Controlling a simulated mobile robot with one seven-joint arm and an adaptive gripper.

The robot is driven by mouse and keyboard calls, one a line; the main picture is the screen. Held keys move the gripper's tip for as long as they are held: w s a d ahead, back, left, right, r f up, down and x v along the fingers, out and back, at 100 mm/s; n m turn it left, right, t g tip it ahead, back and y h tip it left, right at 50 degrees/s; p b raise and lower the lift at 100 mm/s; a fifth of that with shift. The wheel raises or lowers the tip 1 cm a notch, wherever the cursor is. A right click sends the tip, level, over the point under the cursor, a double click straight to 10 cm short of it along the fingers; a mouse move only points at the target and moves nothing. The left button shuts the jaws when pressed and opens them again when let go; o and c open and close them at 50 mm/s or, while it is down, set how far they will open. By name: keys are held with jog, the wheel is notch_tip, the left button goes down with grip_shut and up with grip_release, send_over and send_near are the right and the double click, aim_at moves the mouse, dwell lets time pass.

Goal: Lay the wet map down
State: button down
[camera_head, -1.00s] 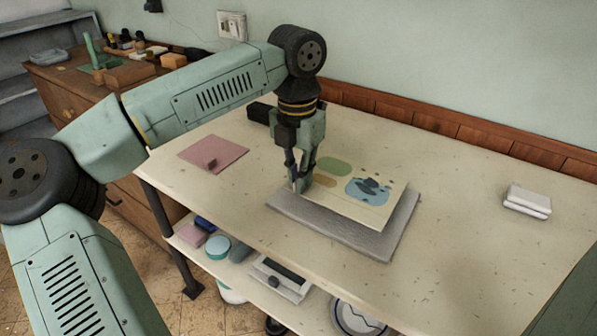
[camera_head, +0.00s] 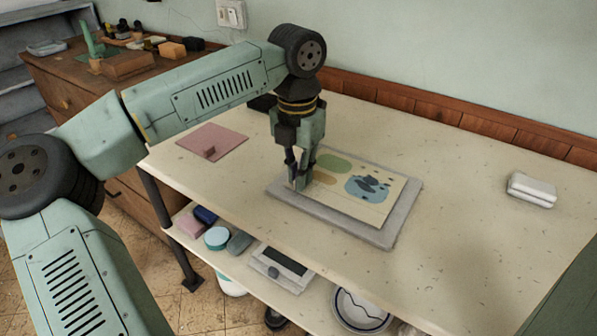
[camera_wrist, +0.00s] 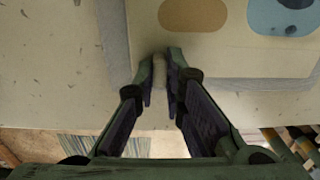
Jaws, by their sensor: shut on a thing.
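The map (camera_head: 335,200) is a cream sheet with green, tan and blue patches. It lies over a grey mat (camera_head: 372,236) on the cream table, with the mat's grey border showing along its near and right sides. My gripper (camera_head: 299,184) points down at the map's left edge and is shut on it. In the wrist view the fingertips (camera_wrist: 160,58) close around a small pale piece at the map's edge. The map (camera_wrist: 225,45) extends away beyond them with the tan and blue patches. Whether the map's held edge touches the mat is hidden by the fingers.
A pink mat (camera_head: 225,142) with a small block is at the table's left. A white folded stack (camera_head: 531,190) sits at the right. A lower shelf holds a scale (camera_head: 280,266) and a bowl (camera_head: 360,312). The table's right half is mostly clear.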

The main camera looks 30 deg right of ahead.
jog(key=shift+f, duration=0.2)
jog(key=c, duration=1.6)
grip_release()
jog(key=shift+r, duration=0.1)
notch_tip(320, 180, up, 12)
jog(key=shift+w+f, duration=0.1)
